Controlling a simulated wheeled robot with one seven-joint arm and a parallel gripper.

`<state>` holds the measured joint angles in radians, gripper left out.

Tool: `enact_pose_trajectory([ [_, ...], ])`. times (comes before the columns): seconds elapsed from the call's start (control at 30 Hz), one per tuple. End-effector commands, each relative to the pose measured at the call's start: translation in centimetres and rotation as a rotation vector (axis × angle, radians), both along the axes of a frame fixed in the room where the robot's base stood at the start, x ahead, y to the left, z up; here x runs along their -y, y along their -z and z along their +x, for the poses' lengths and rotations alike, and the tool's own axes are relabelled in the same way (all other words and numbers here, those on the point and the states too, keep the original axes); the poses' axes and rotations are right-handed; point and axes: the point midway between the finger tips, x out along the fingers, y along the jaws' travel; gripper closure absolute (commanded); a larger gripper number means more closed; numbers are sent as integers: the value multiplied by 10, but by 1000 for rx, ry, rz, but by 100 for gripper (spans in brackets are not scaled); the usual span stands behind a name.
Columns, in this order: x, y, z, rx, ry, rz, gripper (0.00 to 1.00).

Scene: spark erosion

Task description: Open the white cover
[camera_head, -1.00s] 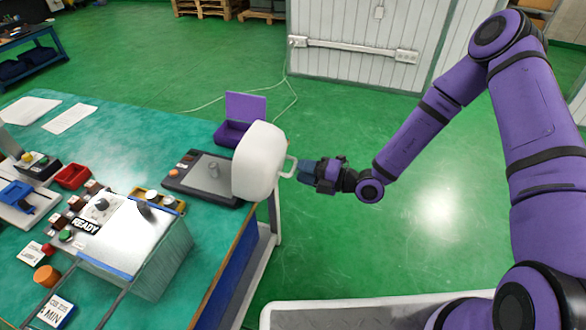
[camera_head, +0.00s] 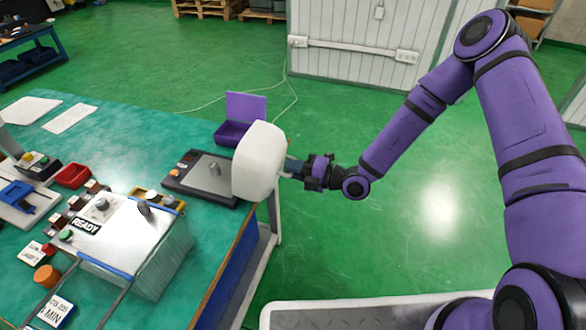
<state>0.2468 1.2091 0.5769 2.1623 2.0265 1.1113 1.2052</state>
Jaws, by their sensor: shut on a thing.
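The white cover (camera_head: 259,162) is a rounded block shape. My gripper (camera_head: 292,167) reaches in from the right and is shut on that handle. The fingertips are small in this view and partly merge with the handle.
An open purple box (camera_head: 232,133) stands behind the cover. A metal unit with a READY label (camera_head: 86,225), a red tray (camera_head: 73,176) and an orange knob (camera_head: 47,276) are on the table's left part. Open green floor (camera_head: 400,215) lies right of the table.

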Motion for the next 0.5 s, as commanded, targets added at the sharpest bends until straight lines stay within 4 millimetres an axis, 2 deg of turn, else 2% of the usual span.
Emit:
enact_pose_trajectory([
  [0.5, -25, -31, 9, -33, -1, -96, 100],
])
